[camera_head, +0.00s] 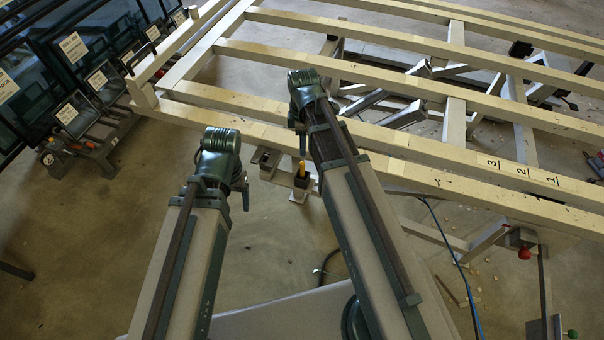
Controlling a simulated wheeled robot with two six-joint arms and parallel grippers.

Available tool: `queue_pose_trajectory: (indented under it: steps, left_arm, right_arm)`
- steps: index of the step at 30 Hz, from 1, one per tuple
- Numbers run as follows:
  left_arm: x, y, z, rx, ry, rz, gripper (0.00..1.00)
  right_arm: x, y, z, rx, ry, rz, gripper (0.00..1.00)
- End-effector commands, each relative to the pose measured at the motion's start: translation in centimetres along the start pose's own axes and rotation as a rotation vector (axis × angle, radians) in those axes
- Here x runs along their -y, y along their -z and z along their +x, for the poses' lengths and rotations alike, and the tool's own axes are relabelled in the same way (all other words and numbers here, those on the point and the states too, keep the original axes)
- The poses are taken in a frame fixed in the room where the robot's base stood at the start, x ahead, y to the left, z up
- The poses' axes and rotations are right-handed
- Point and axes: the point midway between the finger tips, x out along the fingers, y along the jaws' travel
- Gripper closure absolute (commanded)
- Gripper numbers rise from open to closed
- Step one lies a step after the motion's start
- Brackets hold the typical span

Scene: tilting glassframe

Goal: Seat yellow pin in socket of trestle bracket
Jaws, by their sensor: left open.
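The yellow pin (302,168) stands upright at the right one of two small dark cups, with its upper part showing. I cannot tell how deep it sits. That right cup (303,182) and the left cup (268,163) are on the small grey metal trestle bracket (298,197) beside the near beam. The left cup looks empty. My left gripper (221,188) is open, to the left of the bracket and apart from the pin. My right gripper (304,130) is just above the pin in the picture. Its jaws are mostly hidden by its arm, and contact with the pin is unclear.
A large frame of pale wooden beams (400,150) lies across the back and right, with numbers on the near beam. Dark glass panels with labels (74,47) lean at the left. A blue cable (450,250) hangs at the right. Bare floor (90,250) is at the left.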

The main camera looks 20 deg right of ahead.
Motion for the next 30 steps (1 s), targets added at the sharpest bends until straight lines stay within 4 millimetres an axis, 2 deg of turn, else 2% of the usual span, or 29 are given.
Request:
queue_pose_trajectory:
  steps: [1,12,23,30]
  left_arm:
    - [-0.1,0.1,1.4,0.000,0.000,0.000,0.24]
    - [-0.6,0.4,6.4,0.000,0.000,0.000,0.24]
    - [-0.7,0.4,7.1,0.000,0.000,0.000,0.24]
    - [-0.9,0.6,9.4,0.000,0.000,0.001,0.24]
  right_arm:
    - [0.0,0.0,1.4,0.000,0.000,0.000,0.65]
    - [0.0,0.0,6.5,0.000,0.000,0.000,0.65]
    - [0.0,0.0,7.2,0.000,0.000,0.000,0.65]
    - [0.1,0.1,9.5,0.000,0.000,0.000,0.65]
